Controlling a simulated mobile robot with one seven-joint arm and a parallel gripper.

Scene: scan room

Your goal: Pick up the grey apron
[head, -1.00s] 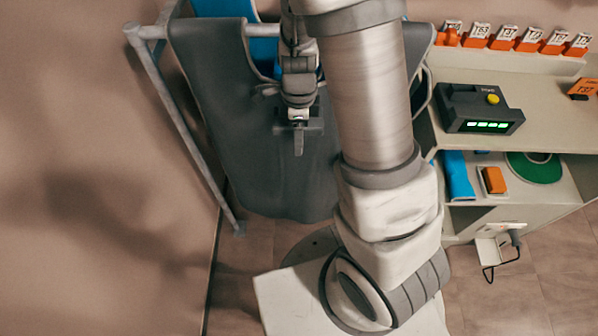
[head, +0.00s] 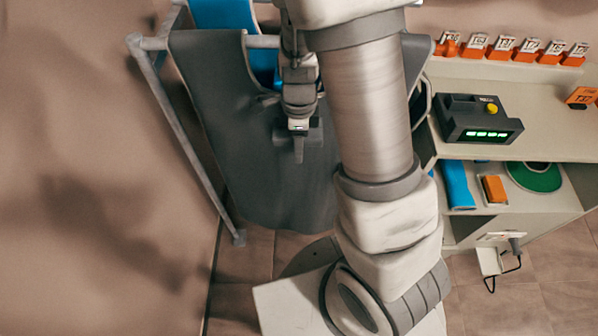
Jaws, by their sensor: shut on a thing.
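The grey apron (head: 255,165) hangs in a long drape from the rail of a grey metal rack (head: 170,100), left of centre in the head view. My gripper (head: 299,150) is in front of the apron's upper middle part, pointing down. It is shut on the apron, though the pinched cloth is hard to make out. My arm hides the apron's right part. The cloth still lies over the rail.
A blue garment (head: 225,14) hangs behind the apron. At right, a shelf unit (head: 560,135) holds a black device (head: 478,118) with a green display, a blue roll (head: 458,184) and orange tags. A wall is close at left.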

